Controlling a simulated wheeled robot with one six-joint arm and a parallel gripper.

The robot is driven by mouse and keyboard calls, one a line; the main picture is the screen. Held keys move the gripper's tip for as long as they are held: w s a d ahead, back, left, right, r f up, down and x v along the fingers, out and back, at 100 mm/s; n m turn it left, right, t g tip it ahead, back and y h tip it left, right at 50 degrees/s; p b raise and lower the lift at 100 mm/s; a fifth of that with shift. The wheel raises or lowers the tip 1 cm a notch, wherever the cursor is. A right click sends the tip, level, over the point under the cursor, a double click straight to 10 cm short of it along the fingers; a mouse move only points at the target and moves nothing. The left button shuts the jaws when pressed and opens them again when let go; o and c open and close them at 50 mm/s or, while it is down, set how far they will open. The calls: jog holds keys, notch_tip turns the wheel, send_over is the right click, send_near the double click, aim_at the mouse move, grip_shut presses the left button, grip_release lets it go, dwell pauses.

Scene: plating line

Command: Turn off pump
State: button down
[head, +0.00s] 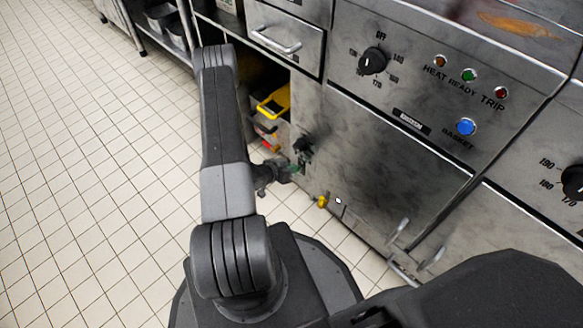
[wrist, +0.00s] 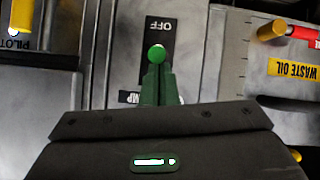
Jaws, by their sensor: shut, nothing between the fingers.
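The pump switch shows in the wrist view as a black plate (wrist: 160,28) marked OFF, with a label partly hidden beside my fingers. A bright green round knob (wrist: 157,53) stands in front of the plate. My gripper (wrist: 158,70) is shut, with its green fingers together and their tips at or just below the knob in the picture; I cannot tell whether they touch it. In the head view my gripper (head: 299,165) is low at the front of the steel cabinet, near a small dark fitting (head: 304,143). The lever's exact position is hidden.
A waste oil label (wrist: 294,69) and yellow and red handles (wrist: 272,31) are at the right in the wrist view. The head view shows a yellow item (head: 274,102) in the open bay, a dial (head: 372,61) above and clear tiled floor (head: 90,170) at left.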

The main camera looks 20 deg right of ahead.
jog(key=shift+f, duration=0.2)
jog(key=shift+s+a+f+b, duration=0.15)
jog(key=shift+a+f+b, duration=0.25)
jog(key=shift+b, duration=0.4)
jog(key=shift+r, duration=0.1)
jog(key=shift+r+p, duration=0.3)
jog(key=shift+r, duration=0.4)
jog(key=shift+f, duration=0.1)
